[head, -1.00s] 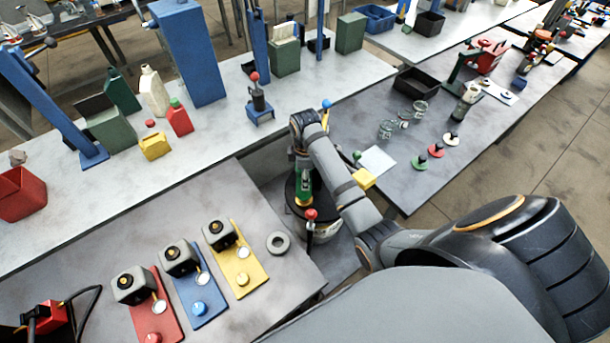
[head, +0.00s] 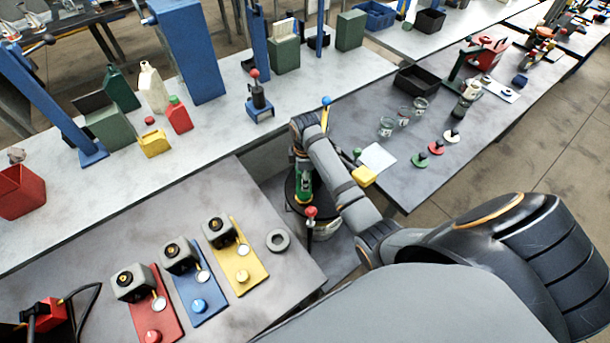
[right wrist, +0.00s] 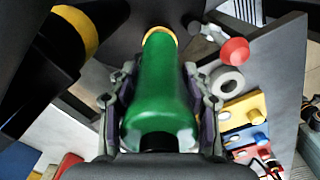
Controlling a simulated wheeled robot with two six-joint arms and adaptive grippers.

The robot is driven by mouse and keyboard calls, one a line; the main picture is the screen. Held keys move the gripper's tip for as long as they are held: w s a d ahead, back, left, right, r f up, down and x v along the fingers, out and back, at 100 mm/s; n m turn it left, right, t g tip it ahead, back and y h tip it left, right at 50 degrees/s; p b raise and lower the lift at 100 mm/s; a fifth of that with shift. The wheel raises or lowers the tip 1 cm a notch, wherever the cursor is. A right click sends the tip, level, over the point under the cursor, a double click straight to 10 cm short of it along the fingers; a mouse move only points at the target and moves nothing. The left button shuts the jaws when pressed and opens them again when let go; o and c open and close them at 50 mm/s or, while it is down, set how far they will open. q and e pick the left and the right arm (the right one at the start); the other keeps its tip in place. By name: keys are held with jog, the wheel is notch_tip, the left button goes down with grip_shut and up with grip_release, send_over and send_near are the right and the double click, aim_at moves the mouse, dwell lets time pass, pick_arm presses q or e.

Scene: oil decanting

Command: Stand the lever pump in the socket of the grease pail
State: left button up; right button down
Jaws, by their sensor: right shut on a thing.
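The lever pump (head: 303,188) is a green cylinder that stands roughly upright over the black top of the grease pail (head: 331,229). The right wrist view shows its green body (right wrist: 160,90) with a yellow ring at the far end. My right gripper (right wrist: 155,100) is shut on this body, one finger on each side. A red-knobbed stem (head: 310,213) rises in front of the pail; I cannot tell what it belongs to. The pump's lower end and the socket are hidden, so I cannot tell whether it is seated. My left gripper is out of view.
Left of the pail, a grey bench holds a grey ring (head: 278,241) and red, blue and yellow (head: 247,270) plates with grey blocks. Behind, a pale bench carries bottles and a small blue-based pump (head: 259,103). The right bench holds glass jars (head: 386,126) and coloured discs.

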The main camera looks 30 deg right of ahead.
jog(key=shift+f, duration=0.5)
jog(key=c, duration=0.5)
grip_release()
notch_tip(320, 180, up, 8)
jog(key=shift+f, duration=0.2)
jog(key=shift+f, duration=0.1)
